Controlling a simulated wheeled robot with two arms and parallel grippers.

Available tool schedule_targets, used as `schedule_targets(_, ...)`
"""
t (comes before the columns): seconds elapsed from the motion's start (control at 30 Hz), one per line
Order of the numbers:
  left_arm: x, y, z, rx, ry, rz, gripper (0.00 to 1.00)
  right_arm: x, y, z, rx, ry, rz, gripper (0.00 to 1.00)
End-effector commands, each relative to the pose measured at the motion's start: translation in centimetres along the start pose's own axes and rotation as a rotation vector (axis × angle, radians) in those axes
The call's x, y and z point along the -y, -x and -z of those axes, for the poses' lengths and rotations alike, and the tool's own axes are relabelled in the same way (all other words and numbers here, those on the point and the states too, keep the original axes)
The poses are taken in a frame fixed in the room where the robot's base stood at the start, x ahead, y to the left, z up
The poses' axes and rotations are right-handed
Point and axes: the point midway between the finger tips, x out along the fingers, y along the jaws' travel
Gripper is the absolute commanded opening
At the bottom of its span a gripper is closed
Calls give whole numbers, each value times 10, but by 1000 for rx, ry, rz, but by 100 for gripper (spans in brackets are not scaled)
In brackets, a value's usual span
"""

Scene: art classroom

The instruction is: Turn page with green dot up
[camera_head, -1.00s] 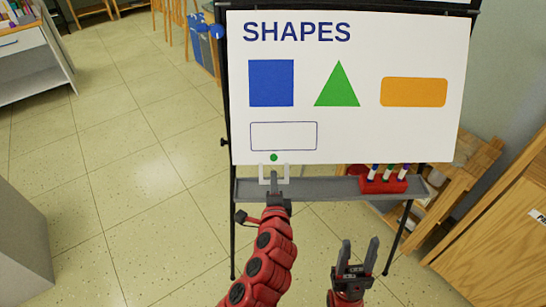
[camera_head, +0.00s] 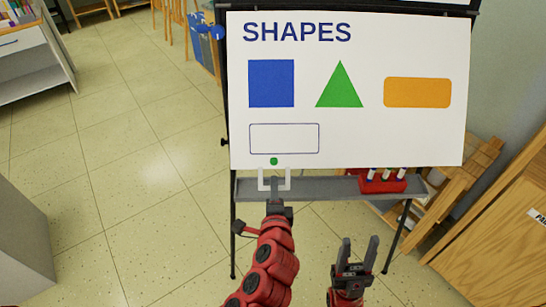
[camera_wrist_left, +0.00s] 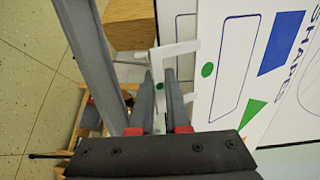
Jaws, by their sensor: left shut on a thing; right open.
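The white page (camera_head: 350,140) titled SHAPES hangs on a black-framed easel and bears a blue square, a green triangle, an orange bar and an outlined box. A green dot (camera_head: 274,161) is at its lower edge, left of centre. A white U-shaped tab (camera_head: 288,180) hangs below the dot. My left gripper (camera_head: 274,184) is shut on the tab. The left wrist view shows the tab (camera_wrist_left: 176,49) between the fingers, with a green mark on it, and the page's dot (camera_wrist_left: 208,69) beside it.
A grey ledge (camera_head: 325,188) runs below the page. A red holder (camera_head: 382,182) with several markers stands on its right part. Wooden furniture (camera_head: 500,245) is at the right. A grey cabinet (camera_head: 20,245) is at the left. Floor between is clear.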

Motion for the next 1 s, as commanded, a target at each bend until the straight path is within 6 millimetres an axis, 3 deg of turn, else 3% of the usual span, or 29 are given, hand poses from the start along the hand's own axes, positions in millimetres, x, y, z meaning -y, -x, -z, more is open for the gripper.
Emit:
schedule_targets(0.3, 20, 26, 0, -3, 0, 11, 0, 0, -8, 1, 0, 0, 0, 50)
schedule_targets(0.6, 37, 49, 1, -2, -1, 10, 0, -2, -34, 6, 0, 0, 0, 50)
schedule_targets(0.8, 41, 61, 0, -1, -3, 4, 0, -2, -51, 9, 0, 0, 0, 50)
schedule_targets(1.0, 40, 66, 0, 0, -1, 3, 0, -3, -56, 9, 0, 0, 0, 50)
